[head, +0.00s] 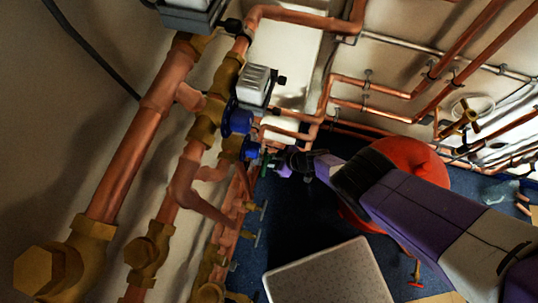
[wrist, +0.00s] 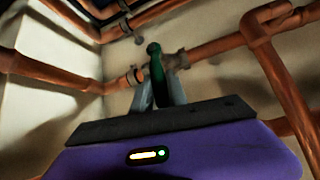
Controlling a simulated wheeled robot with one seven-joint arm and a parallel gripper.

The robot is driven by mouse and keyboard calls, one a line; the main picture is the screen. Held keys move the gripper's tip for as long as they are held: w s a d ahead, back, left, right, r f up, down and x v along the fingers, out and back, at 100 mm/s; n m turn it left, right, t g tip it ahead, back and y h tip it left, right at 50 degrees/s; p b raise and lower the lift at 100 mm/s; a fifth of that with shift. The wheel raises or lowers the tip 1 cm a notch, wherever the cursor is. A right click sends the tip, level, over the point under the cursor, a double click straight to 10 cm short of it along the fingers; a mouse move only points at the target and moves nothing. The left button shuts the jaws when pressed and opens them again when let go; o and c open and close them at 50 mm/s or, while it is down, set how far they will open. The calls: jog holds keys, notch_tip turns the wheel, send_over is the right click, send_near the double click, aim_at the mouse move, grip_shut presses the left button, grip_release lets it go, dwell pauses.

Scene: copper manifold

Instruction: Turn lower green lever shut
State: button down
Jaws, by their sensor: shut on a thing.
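The green lever (wrist: 155,72) stands up between the two fingers of my gripper (wrist: 158,95) in the wrist view. The fingers are shut on it, one on each side. Its rounded tip sticks out beyond them, and its lower part is hidden by the gripper. In the wrist view it looks set across a copper pipe (wrist: 222,46) behind it. In the head view a small green part (head: 265,166) shows at the tip of my gripper (head: 278,164), below a blue valve part (head: 250,148). I cannot tell its exact angle there.
Thick copper pipes (head: 134,150) with brass fittings fill the left. A grey actuator box (head: 256,85) sits above the gripper. A red round object (head: 415,160) lies behind my arm. A light grey panel (head: 335,275) stands below, over blue floor. Another copper pipe (wrist: 285,85) runs close on the right.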

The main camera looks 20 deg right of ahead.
jog(key=shift+w+d+r, duration=0.1)
jog(key=shift+w+r, duration=0.05)
jog(key=shift+w, duration=0.2)
jog(key=c, duration=1.3)
grip_release()
jog(key=shift+c, duration=0.2)
jog(key=shift+s, duration=0.1)
jog(key=shift+s, duration=0.15)
jog(key=p+v, duration=0.7)
jog(key=shift+d+r, duration=0.2)
jog(key=shift+r, duration=0.05)
jog(key=shift+s, duration=0.15)
